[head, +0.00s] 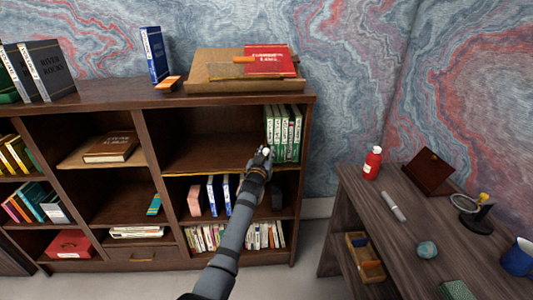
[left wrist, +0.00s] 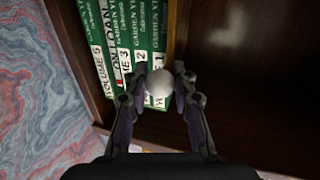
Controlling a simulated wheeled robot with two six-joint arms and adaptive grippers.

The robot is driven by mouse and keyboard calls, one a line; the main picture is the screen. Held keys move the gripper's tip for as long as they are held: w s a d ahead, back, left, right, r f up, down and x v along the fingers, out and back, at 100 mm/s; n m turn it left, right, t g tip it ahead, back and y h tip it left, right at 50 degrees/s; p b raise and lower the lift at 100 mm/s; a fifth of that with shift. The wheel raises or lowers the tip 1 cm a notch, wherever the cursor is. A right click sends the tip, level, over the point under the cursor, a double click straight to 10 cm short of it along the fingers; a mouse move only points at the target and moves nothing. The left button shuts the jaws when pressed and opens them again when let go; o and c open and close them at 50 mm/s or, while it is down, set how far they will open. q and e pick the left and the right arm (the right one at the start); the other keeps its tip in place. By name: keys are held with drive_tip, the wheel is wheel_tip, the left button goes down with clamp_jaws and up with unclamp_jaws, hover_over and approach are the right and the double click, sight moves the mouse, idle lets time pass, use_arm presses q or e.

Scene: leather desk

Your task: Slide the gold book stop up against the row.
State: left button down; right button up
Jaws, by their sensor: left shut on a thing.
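A row of green garden volumes (head: 283,133) stands upright at the right end of an upper shelf bay. In the left wrist view the numbered spines (left wrist: 125,40) show, with a white "on loan" spine or card (left wrist: 112,45) among them. My left gripper (head: 265,153) is at the left of the row, near the shelf's front. It is shut on a pale round knob (left wrist: 159,84), which I take to be part of the gold book stop. The rest of the stop is mostly hidden, and I cannot tell whether it touches the row. My right gripper is not in view.
The shelf board (head: 205,158) left of the gripper is bare. The bay's right side wall (head: 305,130) bounds the row. A side desk (head: 420,220) at the right holds a red bottle (head: 372,163) and several small things.

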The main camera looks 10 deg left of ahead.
use_arm(q)
drive_tip(key=c, duration=1.1)
unclamp_jaws()
drive_tip(key=shift+d, duration=0.15)
wheel_tip(320, 180, up, 10)
drive_tip(key=shift+f, duration=0.1)
